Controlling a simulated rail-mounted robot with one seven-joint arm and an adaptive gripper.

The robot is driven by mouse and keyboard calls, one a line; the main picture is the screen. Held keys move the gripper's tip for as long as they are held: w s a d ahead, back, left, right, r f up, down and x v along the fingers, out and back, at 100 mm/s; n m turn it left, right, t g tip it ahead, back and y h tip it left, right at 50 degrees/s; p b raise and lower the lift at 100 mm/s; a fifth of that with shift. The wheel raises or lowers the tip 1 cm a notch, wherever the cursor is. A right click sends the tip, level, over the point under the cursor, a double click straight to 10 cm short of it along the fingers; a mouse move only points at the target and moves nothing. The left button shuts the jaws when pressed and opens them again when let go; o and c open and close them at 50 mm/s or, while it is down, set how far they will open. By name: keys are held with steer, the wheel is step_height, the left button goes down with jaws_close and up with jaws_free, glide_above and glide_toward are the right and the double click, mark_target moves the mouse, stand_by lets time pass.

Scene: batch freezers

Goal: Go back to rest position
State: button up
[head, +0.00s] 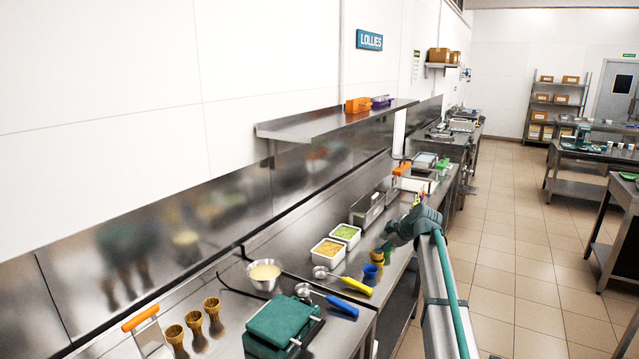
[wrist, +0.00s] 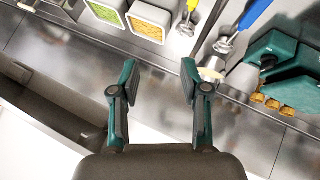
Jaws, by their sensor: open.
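My gripper (wrist: 157,82) shows in the wrist view with its two teal and grey fingers spread wide. Nothing is between them; steel counter lies beyond. In the head view my gripper (head: 386,247) hangs at the end of my arm, over the front edge of the steel counter (head: 345,270). It is close to a small blue cup (head: 370,271) and a brown cone-like piece (head: 377,256). I cannot tell the exact gap. The fingertips are small and partly unclear there.
On the counter are two white tubs, one orange-filled (head: 328,250) and one green-filled (head: 346,235), a yellow-handled scoop (head: 350,283), a blue-handled scoop (head: 338,303), a bowl (head: 264,275), a teal-lidded appliance (head: 283,322) and brown cones (head: 195,322). The tiled aisle (head: 510,260) is clear.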

steer(key=s+f+m+g+h+b, duration=0.15)
steer(key=s+f+m, duration=0.25)
steer(key=s+f, duration=0.8)
steer(key=s+a+f+m+g+b, duration=0.1)
steer(key=s+f+m+g, duration=0.25)
steer(key=s+f, duration=0.8)
steer(key=s+f+m+g+h+b, duration=0.15)
steer(key=s+f+m, duration=0.4)
steer(key=f, duration=1.25)
steer(key=s+a+f+g+b, duration=0.1)
steer(key=s+f, duration=0.6)
steer(key=s, duration=0.7)
steer(key=s+a+f+g+h+b, duration=0.1)
steer(key=s+f+g+b, duration=0.2)
steer(key=s+f, duration=0.5)
steer(key=s+a+f+g+b, duration=0.1)
steer(key=s+f+g, duration=0.3)
steer(key=s, duration=1.7)
step_height(320, 180, down, 4)
steer(key=shift+s+r+m+h+b, duration=0.1)
steer(key=shift+s+m+h+b, duration=0.2)
steer(key=shift+s+m+b, duration=0.15)
steer(key=shift+o, duration=0.3)
